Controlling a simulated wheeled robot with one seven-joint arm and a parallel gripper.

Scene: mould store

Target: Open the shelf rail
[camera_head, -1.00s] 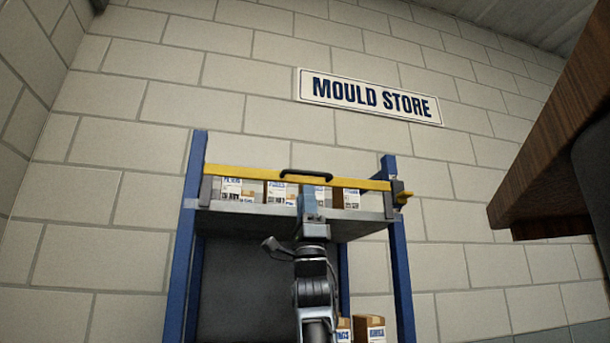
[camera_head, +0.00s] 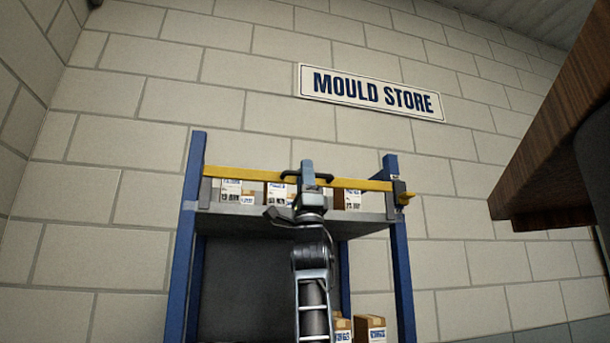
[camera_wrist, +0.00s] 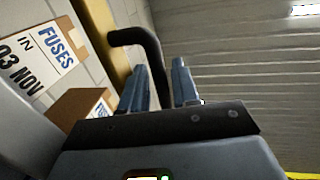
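The yellow shelf rail (camera_head: 245,172) spans the front of the upper shelf between two blue posts, level and across the boxes. A black handle (camera_head: 322,178) is on its middle, partly hidden by my gripper (camera_head: 307,170). In the wrist view, the handle (camera_wrist: 143,40) runs down between the two blue-grey fingers of my gripper (camera_wrist: 160,80). The fingers are apart, with a gap on the right finger's side, so the gripper looks open around the handle. The rail also shows as a yellow strip (camera_wrist: 98,25) at upper left there.
Cardboard boxes (camera_head: 230,190) stand on the upper shelf (camera_head: 250,211) behind the rail; more boxes (camera_head: 370,328) are lower right. A brown wooden piece (camera_head: 560,140) juts in at the right.

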